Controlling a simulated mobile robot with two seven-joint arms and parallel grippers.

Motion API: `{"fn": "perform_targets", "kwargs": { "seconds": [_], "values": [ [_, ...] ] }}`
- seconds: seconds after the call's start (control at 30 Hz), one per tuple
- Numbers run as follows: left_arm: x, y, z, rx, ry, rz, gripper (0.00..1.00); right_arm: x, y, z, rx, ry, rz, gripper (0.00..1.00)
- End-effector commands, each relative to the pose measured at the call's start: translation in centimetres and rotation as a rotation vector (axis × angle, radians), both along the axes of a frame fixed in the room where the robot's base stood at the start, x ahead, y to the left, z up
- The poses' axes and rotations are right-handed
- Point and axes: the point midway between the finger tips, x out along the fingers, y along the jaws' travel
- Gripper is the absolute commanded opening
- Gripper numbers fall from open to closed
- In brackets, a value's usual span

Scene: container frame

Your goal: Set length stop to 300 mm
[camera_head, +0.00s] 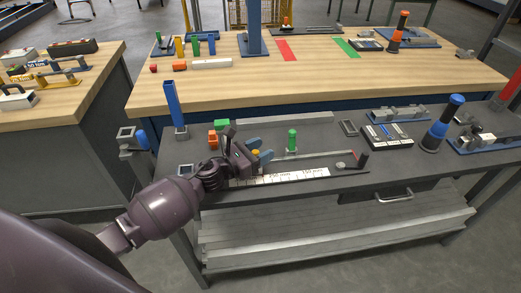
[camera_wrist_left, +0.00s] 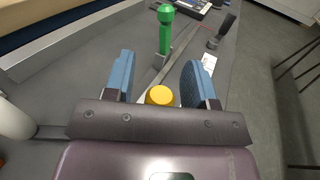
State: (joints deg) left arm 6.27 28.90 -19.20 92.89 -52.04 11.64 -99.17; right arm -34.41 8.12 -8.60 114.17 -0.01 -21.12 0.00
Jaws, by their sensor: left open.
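The length stop lies along the front of the dark bench, with a white printed scale (camera_head: 310,172) on which "150 mm" can be made out; part of the scale is behind my gripper. A green upright handle (camera_head: 292,140) stands on the rail to the right of my gripper; it also shows ahead in the left wrist view (camera_wrist_left: 165,32). A round yellow knob (camera_wrist_left: 160,96) sits between my left fingers, with no clear contact; it shows in the head view (camera_head: 255,152) too. My left gripper (camera_head: 264,157) is open, its blue fingers on either side of the knob. My right gripper is not in view.
A black upright piece (camera_head: 362,159) stands at the rail's right end. A blue-black post (camera_head: 443,123) stands at right. A wooden table (camera_head: 330,80) is behind.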

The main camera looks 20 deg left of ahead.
Motion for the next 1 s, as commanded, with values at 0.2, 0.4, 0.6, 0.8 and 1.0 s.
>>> {"fn": "perform_targets", "kwargs": {
  "seconds": [0.2, 0.4, 0.6, 0.8, 1.0],
  "values": [
    [-0.4, 0.3, -0.1, 0.001, 0.001, 0.001, 0.51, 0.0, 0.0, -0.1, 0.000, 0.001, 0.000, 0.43],
    [-2.8, 1.8, -0.2, 0.001, 0.003, 0.002, 0.51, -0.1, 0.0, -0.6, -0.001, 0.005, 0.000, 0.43],
    [-5.9, 3.6, -0.3, 0.001, 0.003, 0.001, 0.51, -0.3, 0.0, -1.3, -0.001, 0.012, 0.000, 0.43],
    [-8.2, 5.0, -0.2, -0.001, 0.002, 0.001, 0.51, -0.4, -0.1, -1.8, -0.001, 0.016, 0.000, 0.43],
    [-9.1, 5.6, 0.0, -0.001, 0.001, 0.000, 0.51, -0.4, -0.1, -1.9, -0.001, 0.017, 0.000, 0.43]
  ]
}}
